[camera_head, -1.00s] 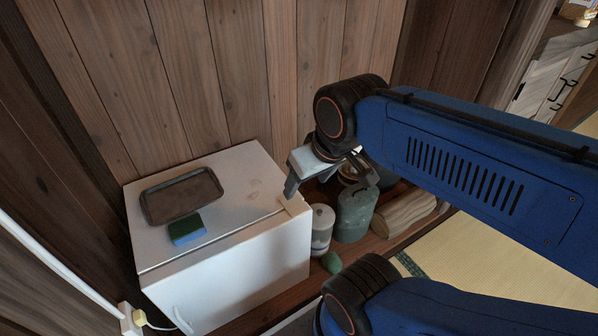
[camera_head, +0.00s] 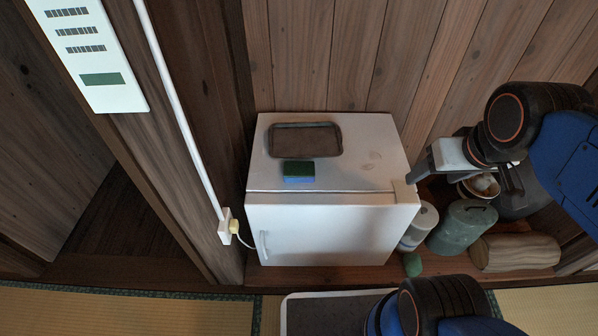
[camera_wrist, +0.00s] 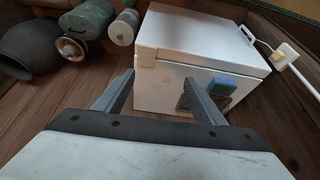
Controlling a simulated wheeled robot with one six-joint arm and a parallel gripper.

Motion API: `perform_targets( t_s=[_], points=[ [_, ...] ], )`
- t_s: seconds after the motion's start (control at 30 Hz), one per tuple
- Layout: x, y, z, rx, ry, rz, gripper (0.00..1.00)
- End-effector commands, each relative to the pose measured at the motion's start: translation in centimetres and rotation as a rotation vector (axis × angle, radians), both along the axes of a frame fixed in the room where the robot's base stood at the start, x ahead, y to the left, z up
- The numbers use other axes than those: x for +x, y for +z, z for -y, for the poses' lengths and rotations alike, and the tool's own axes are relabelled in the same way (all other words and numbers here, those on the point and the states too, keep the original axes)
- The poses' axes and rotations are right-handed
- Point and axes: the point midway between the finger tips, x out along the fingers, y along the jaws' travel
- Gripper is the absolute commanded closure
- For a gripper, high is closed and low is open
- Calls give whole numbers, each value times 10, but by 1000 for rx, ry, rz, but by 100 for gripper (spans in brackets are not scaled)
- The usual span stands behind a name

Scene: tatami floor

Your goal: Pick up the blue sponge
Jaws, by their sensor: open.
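The blue sponge (camera_head: 298,179) has a dark green top layer. It lies on the top of a small white fridge (camera_head: 360,174), just in front of a dark tray (camera_head: 325,140). My gripper (camera_head: 462,180) is open and empty at the right of the fridge's top, apart from the sponge, with one finger near the front right corner. In the wrist view, my open fingers (camera_wrist: 160,97) point toward the fridge (camera_wrist: 160,90). The sponge (camera_wrist: 222,86) shows there near the right finger. The tray (camera_wrist: 190,102) is partly hidden by that finger.
A small green object (camera_head: 412,265) lies in front. A plug and cord (camera_head: 232,227) are at the left wall. The wooden wall closes off the back.

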Motion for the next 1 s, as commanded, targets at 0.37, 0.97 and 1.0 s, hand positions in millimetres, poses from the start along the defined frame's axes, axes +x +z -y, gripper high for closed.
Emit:
perform_targets(
  t_s=[0.37, 0.97, 1.0],
  points=[
    [15, 6, -8, 46, -75, -26, 31],
    [129, 26, -106, 296, -785, -240, 31],
    [136, 25, -115, 305, -837, -252, 31]
  ],
)
